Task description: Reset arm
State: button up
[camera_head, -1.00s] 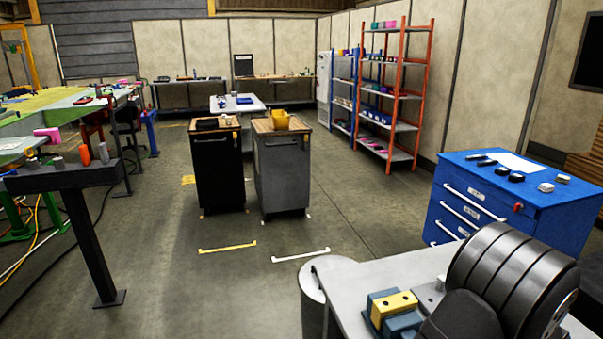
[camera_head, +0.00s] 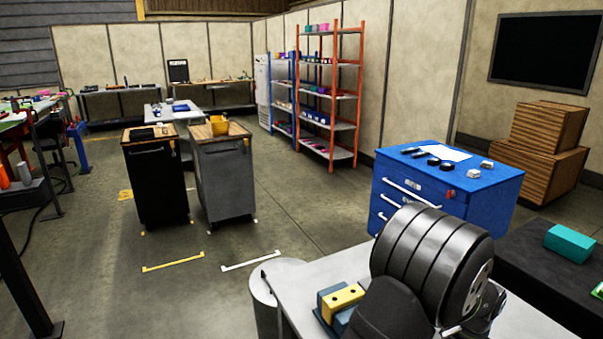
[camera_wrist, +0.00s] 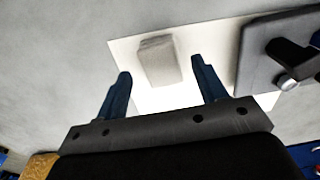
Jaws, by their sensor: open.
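My gripper (camera_wrist: 160,70) shows in the wrist view with its two blue fingers spread apart. A pale beige block (camera_wrist: 158,62) appears in the gap between the fingertips, on a white sheet (camera_wrist: 215,36). I see no finger closed on it, and I cannot tell how far it is from the fingers. The head view does not clearly show my gripper.
A dark grey object (camera_wrist: 285,55) is at the right of the wrist view. In the head view, a yellow-topped block (camera_head: 343,298) sits on the light table (camera_head: 300,284). A blue drawer cabinet (camera_head: 480,200) stands behind. Open floor lies left of the table.

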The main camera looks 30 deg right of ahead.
notch_tip(320, 180, down, 4)
jog(key=shift+r, duration=0.15)
jog(key=shift+d+r, duration=0.1)
jog(key=shift+r, duration=0.05)
notch_tip(320, 180, up, 4)
jog(key=shift+f, duration=0.25)
jog(key=s+a+r, duration=0.4)
jog(key=s+r, duration=0.3)
jog(key=s, duration=0.4)
jog(key=w+a+n, duration=0.2)
jog(key=w+a, duration=0.2)
jog(key=w, duration=0.8)
jog(key=w+a+r+n, duration=0.1)
jog(key=w+a+n, duration=0.2)
jog(key=w, duration=1)
jog(key=w+a+r+n, duration=0.1)
jog(key=w+a+n, duration=0.2)
jog(key=w, duration=1)
jog(key=shift+w+a+r, duration=0.1)
jog(key=shift+a, duration=0.5)
jog(key=shift+w+a+r, duration=0.1)
jog(key=shift+a, duration=0.5)
jog(key=w+a+f+n, duration=0.2)
jog(key=w+a, duration=0.5)
jog(key=a, duration=0.2)
jog(key=shift+w+a+f+n, duration=0.15)
jog(key=shift+w+f+n, duration=0.05)
jog(key=shift+f+n, duration=0.1)
